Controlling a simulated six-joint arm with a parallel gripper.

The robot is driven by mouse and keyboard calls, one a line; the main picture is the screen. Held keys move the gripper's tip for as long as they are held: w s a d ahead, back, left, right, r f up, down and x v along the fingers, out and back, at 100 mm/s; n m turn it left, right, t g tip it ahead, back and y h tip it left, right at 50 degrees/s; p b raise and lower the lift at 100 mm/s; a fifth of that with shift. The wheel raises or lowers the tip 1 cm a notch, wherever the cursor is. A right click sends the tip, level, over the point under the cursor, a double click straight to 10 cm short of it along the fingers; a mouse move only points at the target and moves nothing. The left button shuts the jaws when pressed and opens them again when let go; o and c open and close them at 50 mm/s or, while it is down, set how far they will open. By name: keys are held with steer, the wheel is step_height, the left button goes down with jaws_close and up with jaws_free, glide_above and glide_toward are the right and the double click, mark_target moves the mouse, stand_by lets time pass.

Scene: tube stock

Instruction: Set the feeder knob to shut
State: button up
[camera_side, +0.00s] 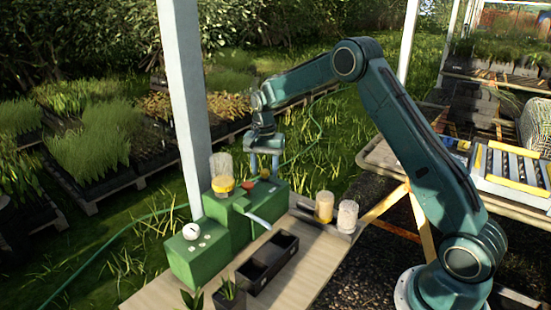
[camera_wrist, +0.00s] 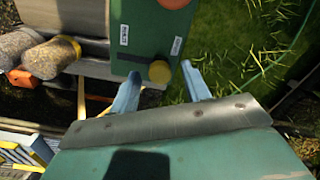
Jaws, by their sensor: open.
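The green feeder housing (camera_side: 220,218) stands on the bench with a clear hopper (camera_side: 222,175) of yellow material. On its top are a red knob (camera_side: 247,187) and, farther back, a yellow knob (camera_side: 265,174). My gripper (camera_side: 264,156) points down above the yellow knob, open and empty. In the wrist view its fingertips (camera_wrist: 160,68) lie either side of the yellow knob. Contact cannot be told.
Two filled jars (camera_side: 324,207) (camera_side: 347,217) stand right of the housing. A black two-part tray (camera_side: 268,262) and a potted plant (camera_side: 229,293) are in front. A chute (camera_side: 258,219) juts from the housing. A white post (camera_side: 184,100) rises behind.

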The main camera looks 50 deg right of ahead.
jaws_close()
steer(key=shift+s, duration=2.5)
jaws_free()
steer(key=shift+r, duration=0.1)
